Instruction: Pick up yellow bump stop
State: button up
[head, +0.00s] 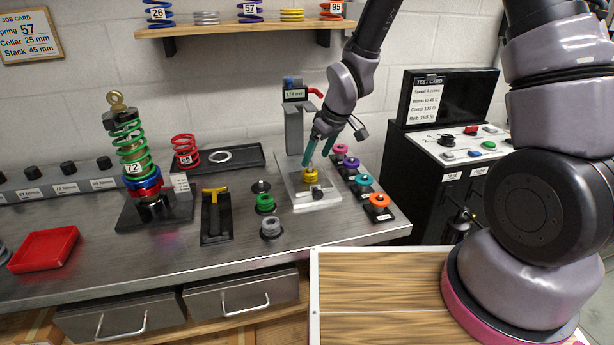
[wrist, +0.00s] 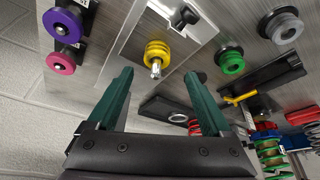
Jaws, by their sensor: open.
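The yellow bump stop (head: 310,175) is a short ribbed ring stack on a metal pin, over the pale plate (head: 325,198) of a gauge stand on the bench. In the wrist view the yellow bump stop (wrist: 157,50) shows just beyond the fingertips, roughly centred between them, with the pin's bright tip sticking out. My gripper (head: 318,158) has teal fingers and is above the bump stop, pointing down. In the wrist view my gripper (wrist: 158,76) is open and empty, its fingers apart. Whether the fingertips reach the bump stop's height is unclear.
A row of coloured bump stops on black holders, including an orange one (head: 379,200), stands right of the plate. Green (head: 265,202) and grey (head: 271,226) ones stand left. The gauge column (head: 294,130) rises close behind. A yellow-handled tool (head: 214,208) lies further left.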

aim_at(311, 170)
jog(key=x, duration=0.7)
jog(key=shift+w+d+f, duration=0.15)
jog(key=shift+w, duration=0.1)
grip_shut()
notch_tip(311, 170, up, 9)
jog(key=shift+f, duration=0.55)
jog(key=shift+r, duration=0.1)
